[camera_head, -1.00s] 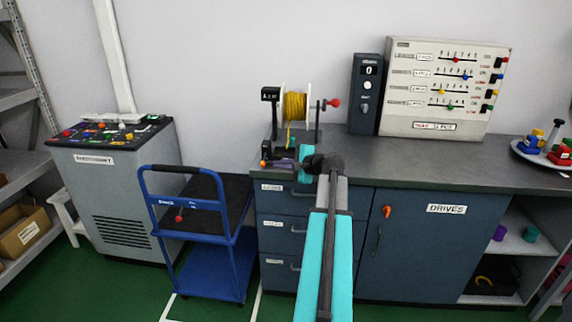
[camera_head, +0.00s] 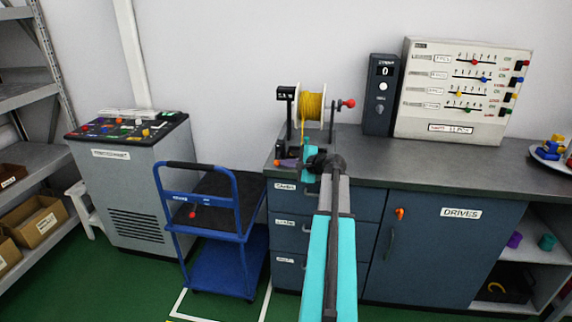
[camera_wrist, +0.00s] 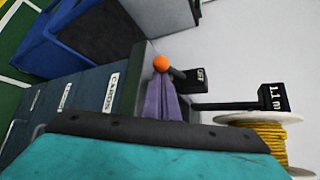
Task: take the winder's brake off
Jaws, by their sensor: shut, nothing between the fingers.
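The winder stands on the left end of the bench, with a spool of yellow cord (camera_head: 313,106) and a red-knobbed crank (camera_head: 347,103). An orange ball knob (camera_wrist: 161,63) on a short dark lever, likely the brake, shows in the wrist view beside a black block marked OFF (camera_wrist: 196,80). The knob also shows small in the head view (camera_head: 277,162). My gripper (camera_wrist: 162,80) has its purple-grey fingers shut and empty, with their tips right at the knob. I cannot tell whether they touch it. In the head view my gripper (camera_head: 288,163) is low at the winder's front left.
A dark counter box (camera_head: 381,95) and a white slider panel (camera_head: 463,92) stand to the right on the bench (camera_head: 440,166). A blue cart (camera_head: 212,215) stands left of the drawers, and a grey console (camera_head: 130,170) further left. The bench before the panel is clear.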

